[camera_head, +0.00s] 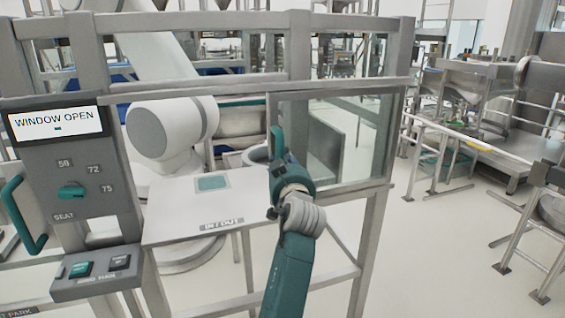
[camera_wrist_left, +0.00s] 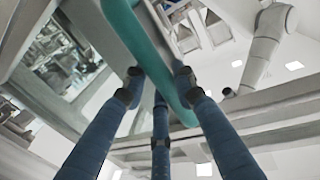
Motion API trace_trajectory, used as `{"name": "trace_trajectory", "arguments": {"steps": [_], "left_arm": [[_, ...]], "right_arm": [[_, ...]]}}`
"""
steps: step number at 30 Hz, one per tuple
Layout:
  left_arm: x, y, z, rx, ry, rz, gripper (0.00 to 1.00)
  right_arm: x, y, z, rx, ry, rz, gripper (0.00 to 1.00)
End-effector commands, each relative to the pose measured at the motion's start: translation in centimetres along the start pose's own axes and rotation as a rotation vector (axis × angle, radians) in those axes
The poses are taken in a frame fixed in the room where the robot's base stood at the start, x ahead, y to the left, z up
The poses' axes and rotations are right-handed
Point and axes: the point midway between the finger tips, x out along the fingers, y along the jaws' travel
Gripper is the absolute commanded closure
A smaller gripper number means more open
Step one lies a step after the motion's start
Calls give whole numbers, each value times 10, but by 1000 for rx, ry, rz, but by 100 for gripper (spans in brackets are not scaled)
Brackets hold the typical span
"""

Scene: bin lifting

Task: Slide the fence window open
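The fence window's glass pane (camera_head: 340,135) is framed in grey and stands at the right of the fence opening. A teal handle (camera_head: 277,142) is upright at the pane's left edge. The opening left of it is clear, with the white table inside visible. My left gripper (camera_head: 284,172) is at the handle's lower end. In the left wrist view the gripper's blue fingers (camera_wrist_left: 159,88) spread around the teal handle (camera_wrist_left: 150,50), which passes diagonally among them. Whether they are closed on it I cannot tell. My right gripper is not in view.
A grey panel on the left has a screen (camera_head: 58,124) reading "WINDOW OPEN", a teal knob (camera_head: 71,191) and another teal handle (camera_head: 22,215). A white robot arm (camera_head: 165,130) stands behind the fence. Metal railings (camera_head: 470,150) are at the right, with open floor between.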

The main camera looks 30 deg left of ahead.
Motion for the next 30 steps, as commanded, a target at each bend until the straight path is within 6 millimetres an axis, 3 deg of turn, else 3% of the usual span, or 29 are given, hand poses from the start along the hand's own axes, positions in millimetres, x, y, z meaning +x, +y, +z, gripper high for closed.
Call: {"name": "trace_trajectory", "arguments": {"steps": [1,3,14,24,30], "left_arm": [[0,-1,-1,-1,1,-2,65],[0,-1,-1,-1,1,-2,55],[0,-1,-6,-2,1,-2,55],[0,-1,-68,-4,4,-2,55],[0,-1,-94,-3,2,-2,55]], "right_arm": [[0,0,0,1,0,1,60],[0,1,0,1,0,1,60],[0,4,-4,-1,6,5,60],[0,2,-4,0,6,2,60],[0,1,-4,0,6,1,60]]}}
